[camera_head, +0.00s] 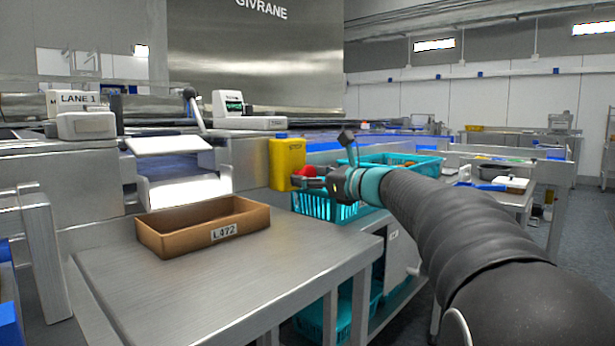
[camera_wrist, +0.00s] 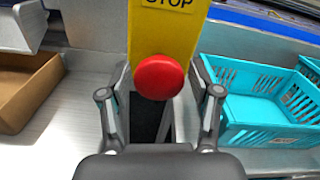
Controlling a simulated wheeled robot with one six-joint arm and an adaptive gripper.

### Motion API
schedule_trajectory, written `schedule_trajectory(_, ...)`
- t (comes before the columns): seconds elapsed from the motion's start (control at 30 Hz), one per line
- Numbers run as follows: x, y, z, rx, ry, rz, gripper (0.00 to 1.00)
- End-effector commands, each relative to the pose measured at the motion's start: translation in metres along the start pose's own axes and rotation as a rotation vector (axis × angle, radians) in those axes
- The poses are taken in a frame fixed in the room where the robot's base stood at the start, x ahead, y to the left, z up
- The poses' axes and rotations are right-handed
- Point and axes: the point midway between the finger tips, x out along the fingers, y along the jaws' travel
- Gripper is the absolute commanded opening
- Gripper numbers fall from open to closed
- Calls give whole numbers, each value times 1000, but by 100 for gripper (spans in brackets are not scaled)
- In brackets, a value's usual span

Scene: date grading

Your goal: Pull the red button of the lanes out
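The red button (camera_head: 305,171) sits on the front of a yellow box (camera_head: 287,153) fixed to the lane machine. In the wrist view the round red button (camera_wrist: 159,77) is in the middle, below the word STOP on the yellow box (camera_wrist: 168,35). My gripper (camera_head: 318,180) is right at the button in the head view. In the wrist view my gripper (camera_wrist: 160,90) is open, with one finger on each side of the button. Gaps show between the fingers and the button. How far the button stands out from the box is hard to tell.
A brown tray (camera_head: 165,241) labelled L472 rests on the metal table (camera_head: 200,300) at left. A teal crate (camera_head: 325,207) is close beside the yellow box, and it also shows in the wrist view (camera_wrist: 240,138). A LANE 1 sign (camera_head: 78,99) stands at back left.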

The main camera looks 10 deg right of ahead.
Motion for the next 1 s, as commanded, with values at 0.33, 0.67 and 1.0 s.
schedule_trajectory(0.33,0,1,0,0,-1,1,74)
schedule_trajectory(0.67,-45,0,1,-1,0,-4,74)
schedule_trajectory(1.0,-104,0,0,-1,-1,-3,74)
